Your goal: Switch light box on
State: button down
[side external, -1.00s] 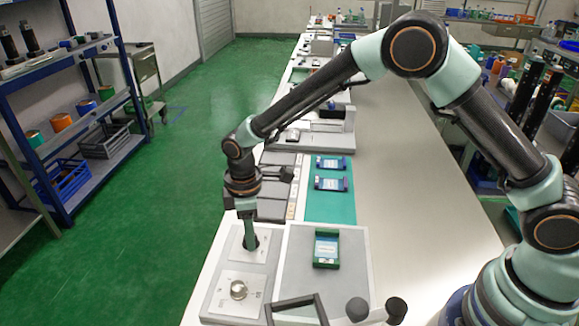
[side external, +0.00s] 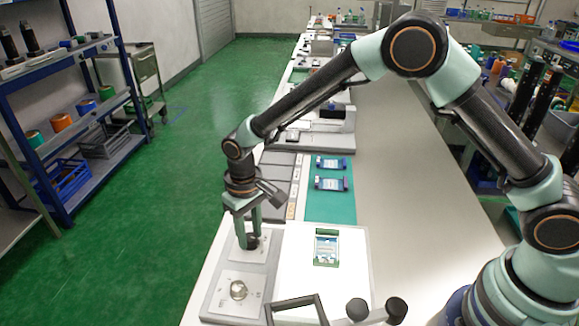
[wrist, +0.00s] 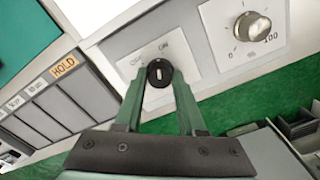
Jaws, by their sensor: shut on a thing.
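The light box (side external: 298,258) is a flat panel at the lower middle of the side view, and its top glows bright white. Left of it, a grey control panel carries a black rotary switch, which shows in the wrist view (wrist: 159,73) on a white plate marked OFF and ON. The switch has a white line on its face. My gripper (side external: 250,242) points down at the switch, its two fingers on either side of it. The wrist view also shows my gripper (wrist: 158,82) shut on the switch.
A silver dial (side external: 238,290) sits on the same control panel, nearer the camera. A green-framed holder (side external: 326,233) lies on the light box. Two blue-framed pieces (side external: 331,163) lie on the green mat (side external: 330,207) behind. The bench right of the box is clear.

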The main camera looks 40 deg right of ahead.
aim_at(250, 236)
jog(key=shift+m, duration=1.6)
jog(key=c, duration=0.5)
grip_release()
notch_tip(250, 236, up, 12)
jog(key=shift+r, duration=0.15)
